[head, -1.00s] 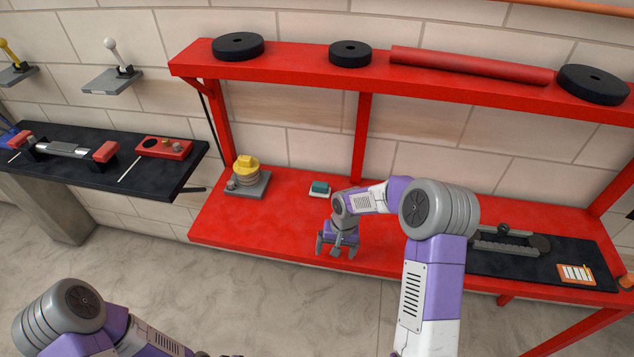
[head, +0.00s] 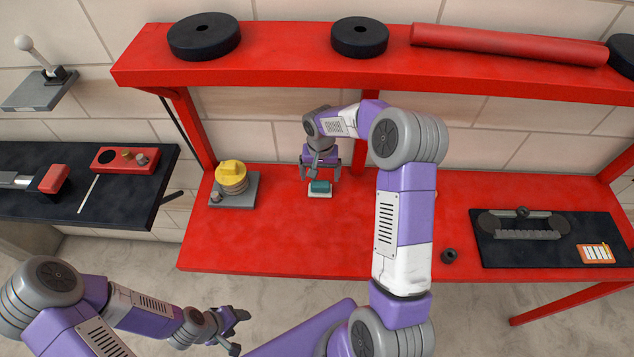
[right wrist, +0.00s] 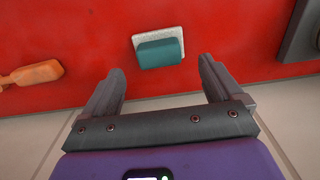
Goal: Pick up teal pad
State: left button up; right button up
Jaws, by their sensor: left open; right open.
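The teal pad (head: 320,186) lies on a small white base (head: 320,194) on the red workbench, near its back edge. In the right wrist view the teal pad (right wrist: 160,53) sits on its white base (right wrist: 140,38), ahead of and between my fingers. My right gripper (head: 319,176) is open and empty, just above and behind the pad, apart from it in the right wrist view (right wrist: 160,82). My left gripper (head: 236,330) is open and empty, low in front of the bench, far from the pad.
A yellow-topped device (head: 232,176) on a grey plate stands left of the pad. A black mat (head: 560,255) with a chain tool lies at right, and a small dark ring (head: 448,256) sits before it. A red shelf (head: 290,68) with black discs hangs overhead.

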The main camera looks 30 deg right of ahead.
aim_at(320, 183)
notch_tip(320, 183, down, 6)
jog(key=shift+s+r+b, duration=0.1)
jog(key=shift+b, duration=0.25)
jog(key=shift+r, duration=0.1)
jog(key=c, duration=1.2)
jog(key=r, duration=0.5)
jog(key=r+p, duration=0.1)
jog(key=r, duration=0.1)
jog(key=shift+s+a+r, duration=0.15)
jog(key=shift+s+a, duration=0.1)
jog(key=shift+s, duration=0.15)
jog(key=s+a, duration=0.3)
jog(key=s, duration=0.2)
jog(key=s+a+b, duration=0.1)
jog(key=s+a, duration=0.2)
jog(key=s, duration=0.2)
jog(key=s+a, duration=0.4)
jog(key=s, duration=0.2)
jog(key=shift+s+b, duration=0.1)
jog(key=shift+b, duration=0.25)
